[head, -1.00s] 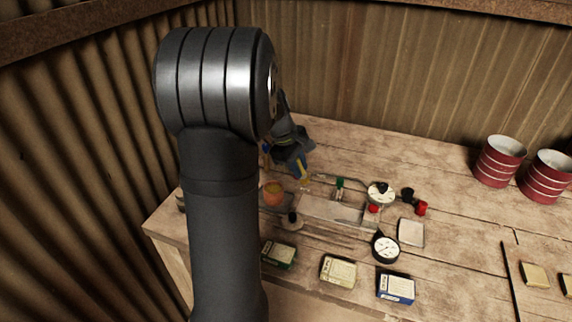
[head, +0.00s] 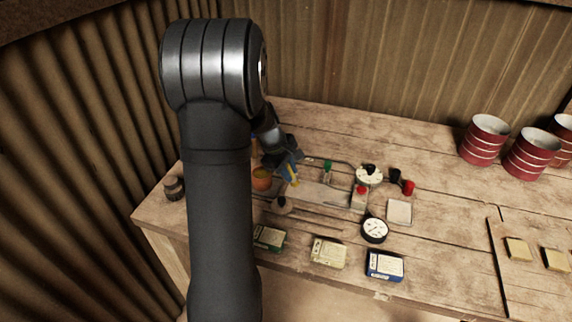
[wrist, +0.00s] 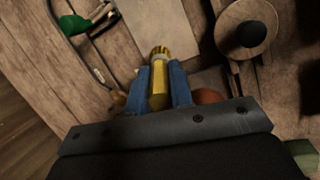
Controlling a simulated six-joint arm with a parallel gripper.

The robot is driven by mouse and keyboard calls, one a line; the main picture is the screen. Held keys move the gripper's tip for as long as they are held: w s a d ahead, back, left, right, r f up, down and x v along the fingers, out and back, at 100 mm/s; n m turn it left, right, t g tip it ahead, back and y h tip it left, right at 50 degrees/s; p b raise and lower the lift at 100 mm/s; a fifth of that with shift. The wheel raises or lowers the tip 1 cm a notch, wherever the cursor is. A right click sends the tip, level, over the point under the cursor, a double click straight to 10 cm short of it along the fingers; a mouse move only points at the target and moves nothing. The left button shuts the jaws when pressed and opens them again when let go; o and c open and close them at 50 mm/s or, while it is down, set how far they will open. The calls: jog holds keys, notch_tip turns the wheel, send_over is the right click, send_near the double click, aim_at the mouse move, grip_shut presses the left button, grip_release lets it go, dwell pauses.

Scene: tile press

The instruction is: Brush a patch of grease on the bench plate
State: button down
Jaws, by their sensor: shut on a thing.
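My gripper (head: 290,174) has blue fingers and is shut on a yellow brush (head: 294,182). In the wrist view the brush (wrist: 160,85) stands between the two blue fingers, its brass-coloured bristle end pointing away from my gripper. The pale grey bench plate (head: 318,194) lies flat on the wooden bench. The brush tip is close to the plate's left end in the head view. In the wrist view the bare plate (wrist: 155,22) is just beyond the tip. I cannot tell whether they touch. I cannot make out a grease patch.
An orange round object (head: 262,179) is just left of the gripper. A round piece with a dark knob (head: 281,206) lies in front of it. A dial gauge (head: 374,230), a red-topped block (head: 360,196) and small boxes (head: 329,252) stand around the plate. Red cans (head: 484,140) stand far right.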

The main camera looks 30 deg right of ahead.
jog(key=shift+s+d, duration=2.25)
jog(key=shift+s, duration=0.05)
jog(key=shift+w+a, duration=2.45)
jog(key=shift+w, duration=0.3)
jog(key=shift+w+d, duration=0.25)
jog(key=shift+d, duration=0.05)
jog(key=shift+s+d, duration=2.65)
jog(key=shift+w+a, duration=2.65)
jog(key=shift+w, duration=0.05)
notch_tip(320, 180, up, 8)
